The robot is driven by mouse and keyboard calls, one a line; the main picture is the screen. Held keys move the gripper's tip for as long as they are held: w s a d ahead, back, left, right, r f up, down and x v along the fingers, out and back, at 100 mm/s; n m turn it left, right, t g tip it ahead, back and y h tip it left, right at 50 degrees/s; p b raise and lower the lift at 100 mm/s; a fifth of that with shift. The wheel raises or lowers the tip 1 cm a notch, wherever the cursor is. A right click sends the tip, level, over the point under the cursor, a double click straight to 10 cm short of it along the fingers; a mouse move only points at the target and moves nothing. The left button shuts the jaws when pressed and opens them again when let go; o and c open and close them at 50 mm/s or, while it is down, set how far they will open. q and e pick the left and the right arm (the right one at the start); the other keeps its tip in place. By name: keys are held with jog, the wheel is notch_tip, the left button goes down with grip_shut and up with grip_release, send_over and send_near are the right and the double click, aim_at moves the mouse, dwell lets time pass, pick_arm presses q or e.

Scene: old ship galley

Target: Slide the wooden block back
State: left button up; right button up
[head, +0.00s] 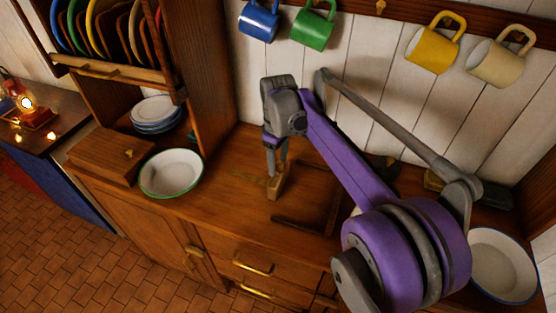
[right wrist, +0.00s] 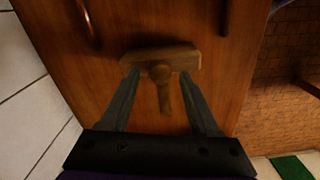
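The wooden block (head: 277,187) sits on the brown wooden counter (head: 240,215). In the right wrist view the block (right wrist: 185,57) is a light wooden bar with a round knob and a short stem pointing towards my gripper. My right gripper (head: 275,165) points down at the block from above. In the right wrist view the right gripper (right wrist: 159,74) is open, with its fingers apart on either side of the knob and stem, tips near the bar. Whether a finger touches the block cannot be told. My left gripper is not in view.
Dark strips (head: 298,224) lie on the counter near the block. A green-rimmed white bowl (head: 171,174) and a wooden box (head: 102,153) stand to the left. Another white bowl (head: 503,265) is at right. Several mugs hang on the white plank wall (head: 350,60) behind.

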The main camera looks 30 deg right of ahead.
grip_shut()
dwell(1.2)
